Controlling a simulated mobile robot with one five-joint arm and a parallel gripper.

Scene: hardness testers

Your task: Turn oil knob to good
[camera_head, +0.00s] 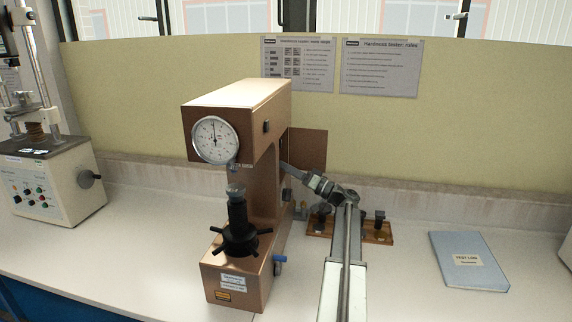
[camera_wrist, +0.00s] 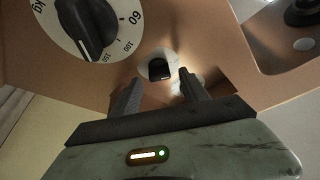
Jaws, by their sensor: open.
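The copper-brown hardness tester (camera_head: 240,93) stands on the bench with its round gauge (camera_head: 215,140) facing front. In the wrist view, a small black knob (camera_wrist: 160,69) on a pale round plate sits on the tester's brown side. It is likely the oil knob; no "good" mark is readable. My gripper (camera_wrist: 158,86) is open and empty. Its fingertips lie either side of the small knob in the picture; I cannot tell whether they touch it. In the head view my gripper (camera_head: 284,167) is at the tester's right side, and the small knob cannot be made out there.
A larger black dial knob (camera_wrist: 88,28) with kg numbers is close by at upper left in the wrist view. A wooden rack (camera_head: 378,237) with dark parts stands behind my arm. A blue test log (camera_head: 469,261) lies at right. Another tester (camera_head: 55,178) stands at left.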

